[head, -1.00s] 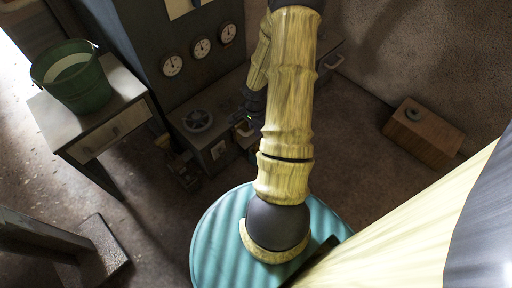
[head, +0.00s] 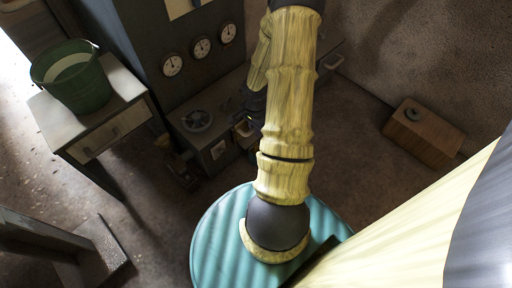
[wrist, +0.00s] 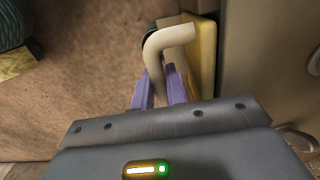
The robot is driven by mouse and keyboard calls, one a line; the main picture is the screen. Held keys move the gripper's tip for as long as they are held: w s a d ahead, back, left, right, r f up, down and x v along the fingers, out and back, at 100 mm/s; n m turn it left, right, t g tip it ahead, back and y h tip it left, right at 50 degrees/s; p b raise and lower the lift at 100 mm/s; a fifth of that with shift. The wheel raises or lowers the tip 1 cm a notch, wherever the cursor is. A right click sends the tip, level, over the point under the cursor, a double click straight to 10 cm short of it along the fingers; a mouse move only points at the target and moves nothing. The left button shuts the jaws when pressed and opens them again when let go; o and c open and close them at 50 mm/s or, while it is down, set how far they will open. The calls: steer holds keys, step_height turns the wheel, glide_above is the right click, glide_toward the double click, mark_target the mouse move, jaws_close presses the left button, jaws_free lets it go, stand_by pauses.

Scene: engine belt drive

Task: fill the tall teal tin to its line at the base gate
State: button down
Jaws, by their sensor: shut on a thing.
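My gripper (wrist: 160,88) has two purple fingers, shut on a bent pale handle (wrist: 166,40) in the wrist view. The handle bends right at its top and meets a yellow plate (wrist: 201,62) on the side of a grey-brown body. In the head view my own arm hides most of the gripper, beside the low machine (head: 212,150) at the foot of the gauge cabinet. I cannot make out the tall teal tin or its fill line with certainty in either view.
A green bucket (head: 72,80) stands on a small drawer table (head: 108,138) at the left. The dark cabinet carries three gauges (head: 201,47). A wooden box (head: 424,133) sits on the floor at the right. Bare floor (wrist: 85,95) lies left of the gripper.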

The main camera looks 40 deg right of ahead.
steer(key=shift+f, duration=0.1)
steer(key=shift+f+b, duration=0.3)
steer(key=shift+b, duration=0.1)
steer(key=c, duration=1.4)
jaws_free()
steer(key=shift+r, duration=0.1)
steer(key=shift+r+p, duration=3.3)
steer(key=shift+r, duration=0.15)
